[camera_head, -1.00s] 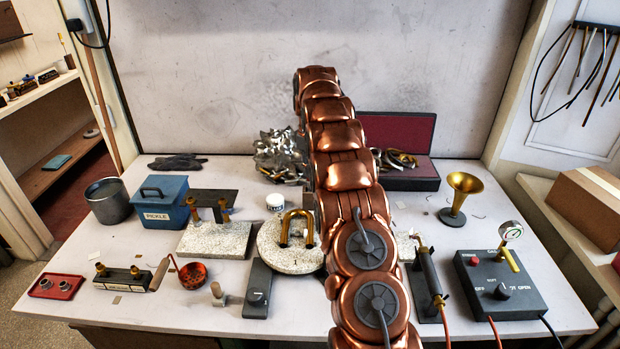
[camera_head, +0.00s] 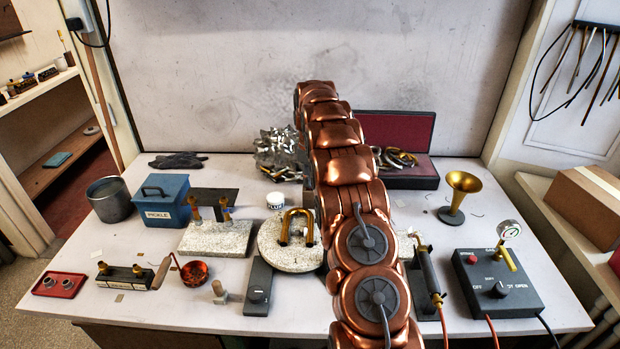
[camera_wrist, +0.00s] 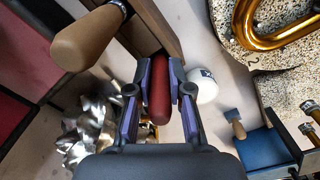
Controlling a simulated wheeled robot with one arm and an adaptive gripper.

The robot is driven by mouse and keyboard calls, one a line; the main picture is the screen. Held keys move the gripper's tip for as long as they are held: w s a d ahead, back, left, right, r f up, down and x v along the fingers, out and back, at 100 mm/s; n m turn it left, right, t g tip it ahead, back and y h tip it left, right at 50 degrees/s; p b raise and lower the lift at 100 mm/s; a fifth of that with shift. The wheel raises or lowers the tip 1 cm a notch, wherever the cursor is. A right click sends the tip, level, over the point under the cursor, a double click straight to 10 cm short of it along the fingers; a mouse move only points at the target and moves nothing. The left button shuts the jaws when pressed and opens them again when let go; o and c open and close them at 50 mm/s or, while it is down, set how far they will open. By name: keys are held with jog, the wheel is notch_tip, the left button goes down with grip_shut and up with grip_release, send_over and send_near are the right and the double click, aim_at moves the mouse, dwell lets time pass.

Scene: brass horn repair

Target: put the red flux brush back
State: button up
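My gripper (camera_wrist: 161,80) shows in the wrist view, with its purple-padded fingers on both sides of a red handle (camera_wrist: 160,97), which looks like the red flux brush. The fingers appear closed on it. The handle's rounded end points toward the camera, and its far end is hidden beyond the fingers. A brown wooden block (camera_wrist: 152,22) lies just beyond the fingertips, with a thick pale wooden handle (camera_wrist: 88,38) beside it. I cannot tell whether the brush touches the block. In the head view my arm hides the gripper and brush.
The white flux jar (camera_head: 275,200) stands behind the round stone (camera_head: 278,255) with brass tubing. Crumpled metal (camera_head: 278,150) and the open red-lined case (camera_head: 412,178) lie near the gripper area. The blue pickle box (camera_head: 163,200) stands left.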

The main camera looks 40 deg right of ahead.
jog(key=o, duration=0.4)
jog(key=shift+r+b, duration=1.15)
jog(key=shift+r, duration=2.5)
notch_tip(320, 180, up, 2)
jog(key=shift+r, duration=0.1)
jog(key=shift+r+p, duration=1.4)
jog(key=shift+p, duration=0.05)
